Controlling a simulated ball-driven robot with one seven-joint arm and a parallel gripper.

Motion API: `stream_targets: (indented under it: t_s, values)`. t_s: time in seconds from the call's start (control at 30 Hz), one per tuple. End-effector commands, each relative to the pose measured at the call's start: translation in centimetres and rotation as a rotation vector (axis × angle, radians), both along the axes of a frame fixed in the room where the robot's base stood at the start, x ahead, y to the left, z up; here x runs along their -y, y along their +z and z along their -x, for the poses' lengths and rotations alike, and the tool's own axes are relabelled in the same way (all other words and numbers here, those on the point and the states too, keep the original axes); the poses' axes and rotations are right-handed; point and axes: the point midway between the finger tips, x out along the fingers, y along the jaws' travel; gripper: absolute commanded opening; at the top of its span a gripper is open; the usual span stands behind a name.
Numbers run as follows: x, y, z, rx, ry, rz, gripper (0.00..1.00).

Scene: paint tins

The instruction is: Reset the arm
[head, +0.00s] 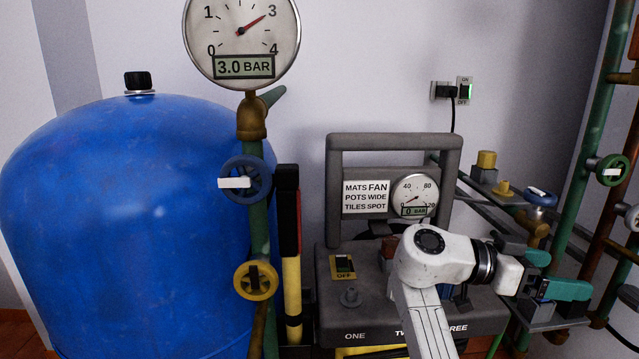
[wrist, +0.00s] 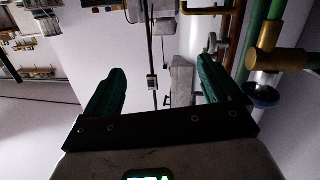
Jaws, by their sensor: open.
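My white arm reaches to the right across the front of the grey machine in the head view. My gripper (head: 562,275) has two green fingers and is at the right, beside the machine and in front of the pipes. In the wrist view my gripper (wrist: 161,68) shows its fingers wide apart, with nothing between them. The wrist view is turned sideways, with the pipes along its right side. The arm covers part of the machine's front panel.
A blue tank (head: 120,225) fills the left. A green pipe with a blue valve wheel (head: 246,180) and a yellow valve wheel (head: 256,281) stands beside it. The grey machine (head: 335,190) is in the middle. Pipes with a green wheel (head: 612,170) crowd the right.

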Motion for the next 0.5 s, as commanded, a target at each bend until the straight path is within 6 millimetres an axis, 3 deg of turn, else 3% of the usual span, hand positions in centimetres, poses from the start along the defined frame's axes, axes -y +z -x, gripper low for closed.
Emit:
stream_targets:
  t_s: [0.27,0.37,0.5]
  values:
    - [1.6,-7.8,2.7,-0.142,0.079,-0.177,0.9]
    - [2.2,-11.7,4.4,-0.216,0.128,-0.269,0.9]
    - [2.6,-18.7,8.1,-0.356,0.242,-0.443,0.9]
